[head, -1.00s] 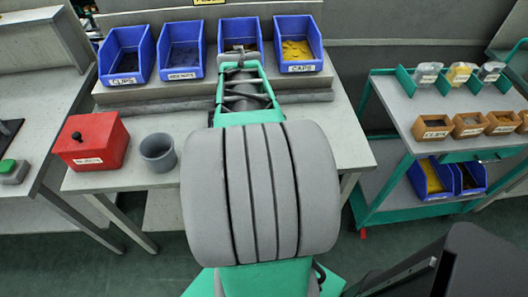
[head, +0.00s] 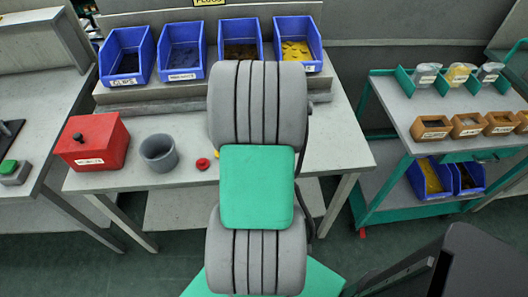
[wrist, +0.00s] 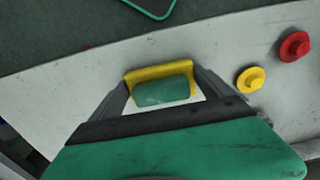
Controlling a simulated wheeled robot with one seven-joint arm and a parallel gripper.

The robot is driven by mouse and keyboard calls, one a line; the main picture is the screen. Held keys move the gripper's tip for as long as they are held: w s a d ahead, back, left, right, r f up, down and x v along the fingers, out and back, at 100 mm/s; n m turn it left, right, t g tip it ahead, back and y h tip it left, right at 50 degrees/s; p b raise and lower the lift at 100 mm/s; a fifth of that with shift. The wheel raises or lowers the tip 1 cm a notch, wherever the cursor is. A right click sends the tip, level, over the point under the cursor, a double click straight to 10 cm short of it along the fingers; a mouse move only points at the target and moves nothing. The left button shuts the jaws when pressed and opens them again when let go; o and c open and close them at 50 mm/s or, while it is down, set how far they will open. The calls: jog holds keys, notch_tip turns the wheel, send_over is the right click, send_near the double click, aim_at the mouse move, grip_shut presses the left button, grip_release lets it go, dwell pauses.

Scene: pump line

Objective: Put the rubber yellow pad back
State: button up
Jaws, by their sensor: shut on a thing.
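My gripper (wrist: 162,80) is shut on a yellow pad (wrist: 158,71) in the wrist view. The pad spans the gap between its two dark fingers, above the pale bench top. A teal patch shows against the pad's near side; I cannot tell whether it is part of the pad. In the head view my own arm hides the gripper and the pad. A blue bin with yellow pieces (head: 297,50) stands at the right end of the bin row. The bin's label is mostly legible as CAPS in the earlier frame.
On the bench are a red box (head: 92,142), a grey cup (head: 158,153), a red round piece (head: 203,163) and a yellow round piece (wrist: 250,80). Other blue bins (head: 127,57) stand behind. A green trolley (head: 400,110) with small boxes is at right.

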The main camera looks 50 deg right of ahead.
jog(key=o, duration=1.1)
jog(key=shift+c, duration=0.2)
notch_tip(320, 180, up, 12)
jog(key=w+a+r+n+t, duration=0.1)
jog(key=w+a+n, duration=0.1)
jog(key=w+a, duration=0.3)
jog(key=w+a+r+n, duration=0.2)
jog(key=w+a, duration=0.1)
jog(key=a, duration=0.5)
jog(key=a+n+t, duration=0.2)
jog(key=a+n, duration=0.4)
jog(key=a, duration=1.2)
jog(key=shift+s+a, duration=0.35)
jog(key=shift+s, duration=0.05)
